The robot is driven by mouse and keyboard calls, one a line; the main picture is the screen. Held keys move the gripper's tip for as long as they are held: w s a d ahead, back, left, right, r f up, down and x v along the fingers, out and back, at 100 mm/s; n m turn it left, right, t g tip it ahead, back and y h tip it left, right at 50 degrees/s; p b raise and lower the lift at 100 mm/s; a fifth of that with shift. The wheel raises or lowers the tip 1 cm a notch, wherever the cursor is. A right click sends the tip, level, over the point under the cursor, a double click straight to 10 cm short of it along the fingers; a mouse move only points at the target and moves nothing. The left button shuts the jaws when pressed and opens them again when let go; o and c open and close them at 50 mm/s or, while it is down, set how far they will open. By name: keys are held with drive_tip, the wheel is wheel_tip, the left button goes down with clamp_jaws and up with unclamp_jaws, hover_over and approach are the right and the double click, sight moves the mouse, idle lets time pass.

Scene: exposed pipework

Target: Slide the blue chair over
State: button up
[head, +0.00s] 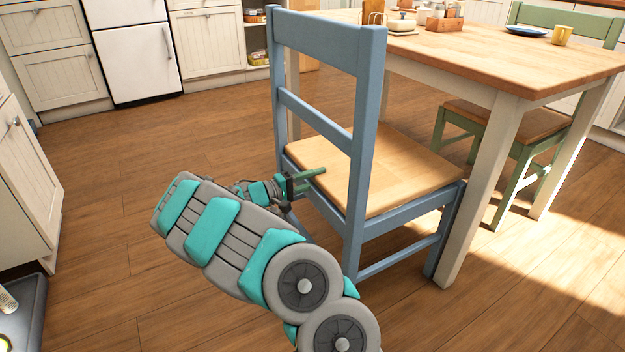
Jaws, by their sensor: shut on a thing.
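The blue chair (369,123) stands upright with its back toward me and a light wooden seat. Its front part is tucked partly beside the near corner of the wooden table (480,60). My gripper (308,180) is at the rear edge of the seat, between the two back posts and below the lower back slat. Its green fingers are shut on the chair at that edge. My arm hides the chair's left rear leg and part of the lower frame, so the exact grip is hard to see.
A white table leg (482,190) is close to the chair's right side. A green chair (515,130) stands at the table's right. White cabinets (65,75) line the back and left. The wooden floor (170,135) left of the blue chair is clear.

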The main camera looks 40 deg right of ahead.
clamp_jaws()
idle(0.8)
